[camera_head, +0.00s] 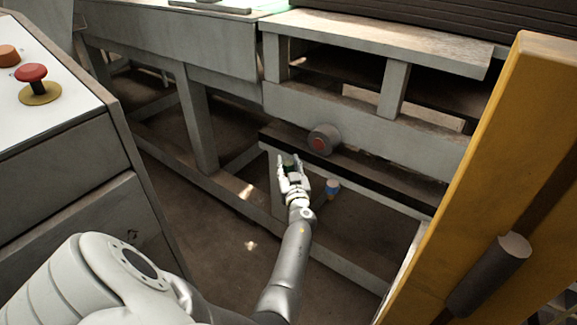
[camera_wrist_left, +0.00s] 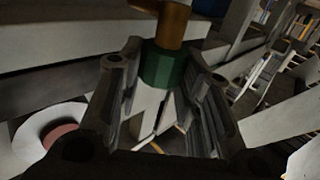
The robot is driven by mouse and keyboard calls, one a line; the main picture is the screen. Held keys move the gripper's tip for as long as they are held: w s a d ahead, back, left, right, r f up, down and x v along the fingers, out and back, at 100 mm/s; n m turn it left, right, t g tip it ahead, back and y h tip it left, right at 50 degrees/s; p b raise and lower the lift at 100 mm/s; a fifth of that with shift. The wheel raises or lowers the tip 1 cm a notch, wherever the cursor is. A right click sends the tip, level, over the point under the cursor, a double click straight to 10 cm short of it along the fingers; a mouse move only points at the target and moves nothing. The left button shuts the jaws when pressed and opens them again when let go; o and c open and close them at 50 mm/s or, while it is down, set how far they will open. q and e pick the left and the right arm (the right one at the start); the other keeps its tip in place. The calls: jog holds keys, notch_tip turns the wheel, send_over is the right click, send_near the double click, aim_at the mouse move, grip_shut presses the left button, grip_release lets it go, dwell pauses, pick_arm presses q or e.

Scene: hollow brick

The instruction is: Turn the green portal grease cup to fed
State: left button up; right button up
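The green grease cup (camera_head: 288,161) is under the grey frame's lower beam in the head view, mostly hidden by my left gripper. In the left wrist view the cup (camera_wrist_left: 163,68) shows as a green ribbed cap on a brass-coloured stem (camera_wrist_left: 172,24). My left gripper (camera_head: 292,166) has its fingers apart, one on either side of the cup. In the left wrist view the gripper (camera_wrist_left: 162,75) shows the cup between its fingertips; I cannot tell whether they touch it. My right gripper is not in view.
A round grey housing with a red centre (camera_head: 322,139) sits just above right of the gripper. A blue, white and orange cup (camera_head: 332,188) is close to its right. A yellow post (camera_head: 490,170) stands at right; a control desk (camera_head: 60,130) with a red button (camera_head: 31,73) is at left.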

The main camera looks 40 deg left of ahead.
pick_arm(q)
jog(key=c, duration=0.3)
